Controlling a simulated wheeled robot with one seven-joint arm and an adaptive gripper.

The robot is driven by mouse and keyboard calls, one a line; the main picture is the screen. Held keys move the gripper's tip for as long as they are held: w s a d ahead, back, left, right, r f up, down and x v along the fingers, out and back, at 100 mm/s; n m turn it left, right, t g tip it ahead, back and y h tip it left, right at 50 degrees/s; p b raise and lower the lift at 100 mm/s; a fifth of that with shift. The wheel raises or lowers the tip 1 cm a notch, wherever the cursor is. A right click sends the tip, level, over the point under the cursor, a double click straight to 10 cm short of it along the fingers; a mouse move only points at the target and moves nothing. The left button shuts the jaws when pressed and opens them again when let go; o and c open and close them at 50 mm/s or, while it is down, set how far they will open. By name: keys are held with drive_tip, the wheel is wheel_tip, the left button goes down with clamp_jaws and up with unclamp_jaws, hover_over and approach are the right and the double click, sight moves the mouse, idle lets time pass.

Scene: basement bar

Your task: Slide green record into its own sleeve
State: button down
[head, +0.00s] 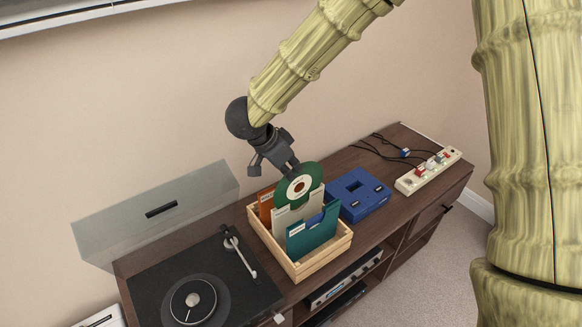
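The green record (313,175) has a pale label and stands upright above the wooden crate (318,261). My gripper (291,170) reaches down from behind to its upper left edge and appears shut on it; the far fingertip is hidden. The record's lower edge is hidden behind a pale beige sleeve (284,221). A teal green sleeve (311,237) stands at the front of the crate, with a blue sleeve (332,213) partly showing behind it. An orange sleeve (265,207) stands at the back left. I cannot tell whether the record is inside any sleeve.
A turntable (205,290) with its raised clear lid (155,215) is left of the crate. A blue box-like device (358,194) sits close on the right. A power strip (428,172) with cables lies farther right on the brown cabinet (400,222). The wall is close behind.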

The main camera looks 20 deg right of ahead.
sight(292, 192)
drive_tip(key=shift+f+p, duration=0.65)
drive_tip(key=shift+p, duration=0.05)
idle(0.9)
drive_tip(key=shift+f+p, duration=0.5)
drive_tip(key=shift+f, duration=1.35)
idle(1.3)
drive_tip(key=shift+f, duration=2)
idle(1.2)
